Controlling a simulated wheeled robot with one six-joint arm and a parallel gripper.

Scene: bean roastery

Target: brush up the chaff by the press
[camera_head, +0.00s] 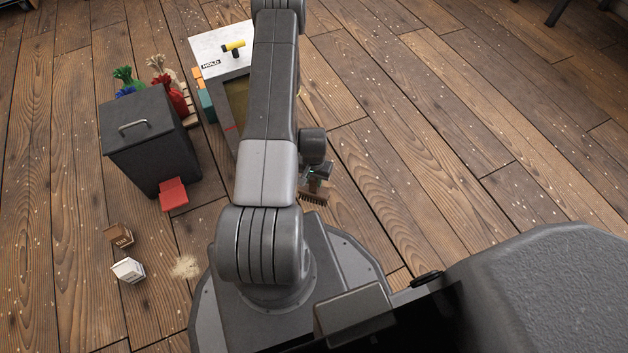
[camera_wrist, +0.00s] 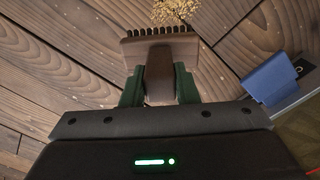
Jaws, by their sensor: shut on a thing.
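My gripper (camera_head: 318,174) is shut on a brown hand brush (camera_head: 313,198), right of my arm in the head view. In the wrist view my gripper's green fingers (camera_wrist: 160,88) clasp the brush's handle, and its dark bristles (camera_wrist: 160,31) point to the top. A golden pile of chaff (camera_wrist: 176,11) lies on the floor just beyond the bristles, cut by the top edge. A pale tan pile (camera_head: 185,267) lies on the floor at lower left in the head view. I cannot tell which machine is the press.
A white-topped unit marked HOLD (camera_head: 222,48) is partly hidden by my arm. A blue block (camera_wrist: 277,75) shows right. Floor at right is clear.

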